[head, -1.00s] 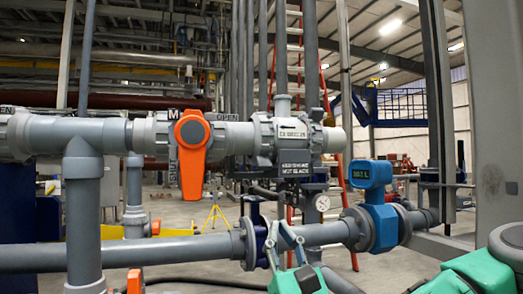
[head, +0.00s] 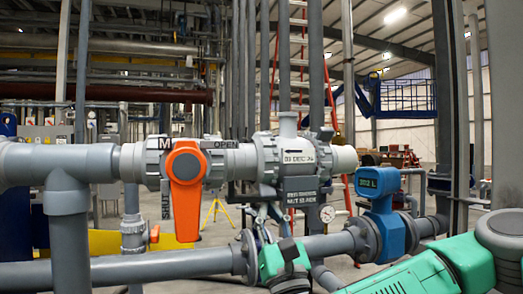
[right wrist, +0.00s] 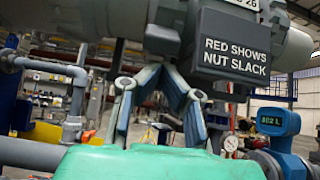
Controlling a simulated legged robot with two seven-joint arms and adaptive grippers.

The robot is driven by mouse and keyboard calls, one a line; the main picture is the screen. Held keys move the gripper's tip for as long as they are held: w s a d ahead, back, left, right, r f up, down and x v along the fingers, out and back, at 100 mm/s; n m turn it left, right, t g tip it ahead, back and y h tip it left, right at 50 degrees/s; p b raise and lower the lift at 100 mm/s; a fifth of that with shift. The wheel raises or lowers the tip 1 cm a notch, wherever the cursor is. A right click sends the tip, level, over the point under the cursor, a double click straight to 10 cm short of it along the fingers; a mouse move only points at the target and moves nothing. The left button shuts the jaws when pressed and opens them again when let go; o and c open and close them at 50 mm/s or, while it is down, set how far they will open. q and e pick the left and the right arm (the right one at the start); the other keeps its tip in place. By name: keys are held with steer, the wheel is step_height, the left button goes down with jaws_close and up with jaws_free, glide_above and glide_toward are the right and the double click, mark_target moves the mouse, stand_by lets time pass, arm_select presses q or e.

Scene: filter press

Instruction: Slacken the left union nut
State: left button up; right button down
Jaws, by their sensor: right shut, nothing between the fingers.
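A grey union fitting (head: 294,158) sits in the upper pipe run, with a ribbed collar at each end. The left union nut (head: 266,158) is the collar on its left side; no red shows on it that I can make out. A dark plate reading "RED SHOWS NUT SLACK" (right wrist: 233,46) hangs beneath the fitting. My right gripper (head: 264,211) points up from below, its fingers shut and empty. In the right wrist view the gripper (right wrist: 166,68) has its tips just under the fitting; whether they touch it I cannot tell. My left gripper is out of view.
An orange-handled valve (head: 186,165) stands left of the fitting. A lower grey pipe (head: 130,268) with a blue meter (head: 379,200) and a small gauge (head: 327,214) runs near my right gripper and forearm. A vertical pipe (head: 68,235) stands at left.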

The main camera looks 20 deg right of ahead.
steer(key=shift+w+a+r, duration=0.1)
steer(key=shift+w+a, duration=0.05)
steer(key=shift+a, duration=0.2)
steer(key=shift+r, duration=0.1)
